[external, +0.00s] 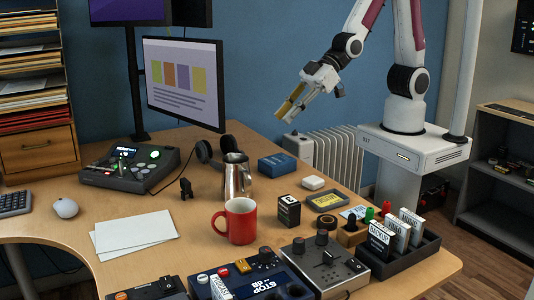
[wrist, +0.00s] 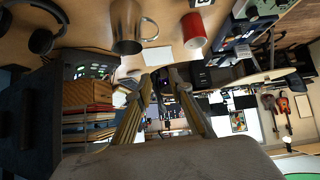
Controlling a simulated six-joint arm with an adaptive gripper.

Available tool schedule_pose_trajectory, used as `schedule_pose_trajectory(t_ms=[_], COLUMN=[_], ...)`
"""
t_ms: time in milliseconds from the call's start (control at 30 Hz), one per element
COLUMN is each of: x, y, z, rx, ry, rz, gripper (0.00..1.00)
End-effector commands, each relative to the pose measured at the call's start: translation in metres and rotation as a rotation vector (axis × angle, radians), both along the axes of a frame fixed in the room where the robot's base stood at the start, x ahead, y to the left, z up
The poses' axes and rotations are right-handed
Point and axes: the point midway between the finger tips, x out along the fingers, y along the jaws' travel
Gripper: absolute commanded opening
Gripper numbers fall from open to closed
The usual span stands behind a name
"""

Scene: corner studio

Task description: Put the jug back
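A shiny metal jug (external: 237,178) stands upright on the desk behind the red mug (external: 240,221). The jug shows at the top of the wrist view (wrist: 127,27), its handle towards the mug (wrist: 193,29). My gripper (external: 286,116) hangs in the air above the far part of the desk, to the right of the jug and higher. In the wrist view the two fingers (wrist: 160,74) are apart with nothing held between them. The gripper touches nothing.
Headphones (external: 215,152) lie to the jug's left, near the monitor (external: 184,82). A blue box (external: 278,165), a small dark box (external: 289,211) and a yellow-edged tray (external: 325,200) are on its right. Audio devices (external: 324,262) fill the front edge. Paper sheets (external: 135,232) lie left.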

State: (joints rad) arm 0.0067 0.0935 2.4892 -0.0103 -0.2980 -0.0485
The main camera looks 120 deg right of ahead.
Motion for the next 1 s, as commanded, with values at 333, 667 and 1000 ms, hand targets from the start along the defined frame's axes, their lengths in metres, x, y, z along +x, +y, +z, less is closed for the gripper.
schedule_pose_trajectory(t_ms=[333, 667, 1000], x=[-0.049, -0.108, -0.178], y=[0.0, 0.001, 0.002], z=[0.042, 0.072, 0.095], rx=[0.009, 0.017, 0.027], ry=[0.085, 0.171, 0.259], rz=[-0.01, -0.02, -0.03], gripper=[0.21, 0.21, 0.21])
